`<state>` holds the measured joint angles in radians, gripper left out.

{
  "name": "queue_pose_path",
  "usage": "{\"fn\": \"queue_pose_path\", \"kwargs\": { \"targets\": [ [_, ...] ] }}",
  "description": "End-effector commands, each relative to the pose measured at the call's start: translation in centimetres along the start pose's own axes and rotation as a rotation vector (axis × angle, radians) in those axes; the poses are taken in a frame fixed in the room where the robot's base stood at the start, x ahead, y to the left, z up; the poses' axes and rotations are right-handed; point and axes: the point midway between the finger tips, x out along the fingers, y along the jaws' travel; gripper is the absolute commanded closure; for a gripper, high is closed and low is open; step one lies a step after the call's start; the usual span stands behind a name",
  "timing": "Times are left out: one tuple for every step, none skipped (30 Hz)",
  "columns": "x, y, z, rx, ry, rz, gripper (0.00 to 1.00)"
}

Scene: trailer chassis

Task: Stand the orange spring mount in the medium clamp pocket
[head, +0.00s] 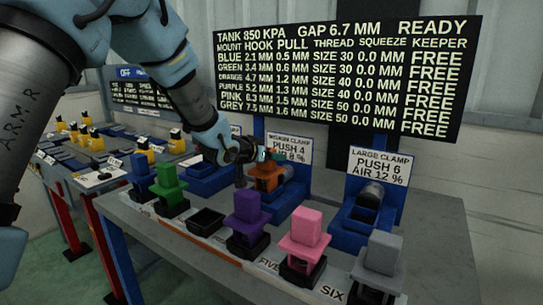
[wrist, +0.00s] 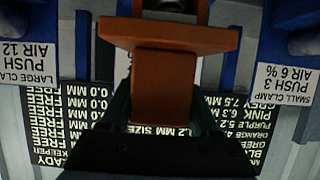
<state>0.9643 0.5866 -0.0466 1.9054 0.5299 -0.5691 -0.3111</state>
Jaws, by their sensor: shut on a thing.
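The orange spring mount (head: 266,183) is in my gripper (head: 262,156), over the blue medium clamp (head: 284,201) in the head view. My gripper comes in from the left and covers part of the mount and the clamp. In the wrist view the mount's orange block (wrist: 165,88) sits between the two fingers of my gripper (wrist: 165,108), with its wider plate (wrist: 170,37) beyond them. A grey clamp part shows past the plate at the top edge. The pocket is hidden, so I cannot tell whether the mount touches its floor.
Green (head: 168,183), purple (head: 247,212), pink (head: 305,236) and grey (head: 382,255) mounts stand along the bench front. An empty black holder (head: 206,220) sits between green and purple. The large clamp (head: 365,211) is to the right, the small clamp (head: 205,180) to the left. A readout board (head: 345,75) stands behind.

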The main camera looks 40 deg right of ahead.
Motion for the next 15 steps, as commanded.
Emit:
{"fn": "queue_pose_path", "kwargs": {
  "targets": [
    [0.0,-0.01,-0.15,0.0,0.003,0.0,1.0],
    [0.03,0.0,-0.08,0.0,0.003,0.0,1.0],
    [0.09,0.0,0.06,0.0,0.003,0.0,1.0],
    [0.13,0.0,0.17,0.0,0.003,0.0,1.0],
    [0.17,0.0,0.26,0.0,0.003,0.0,1.0],
    [0.13,0.01,0.31,0.0,0.0,0.0,0.34],
    [0.12,0.01,0.29,0.0,0.0,0.0,0.31],
    [0.12,0.01,0.3,0.0,-0.001,0.0,0.28],
    [0.12,0.01,0.3,0.0,-0.001,0.0,0.23],
    [0.12,0.01,0.3,0.0,-0.001,0.0,0.2],
    [0.12,0.01,0.3,0.0,-0.001,0.0,0.16],
    [0.12,0.01,0.29,0.0,-0.001,0.0,0.12],
    [0.12,0.01,0.29,0.0,-0.001,0.0,0.08],
    [0.12,0.01,0.29,0.0,-0.001,0.0,0.08],
    [0.12,0.01,0.29,0.0,-0.001,0.0,0.08]
  ]
}}
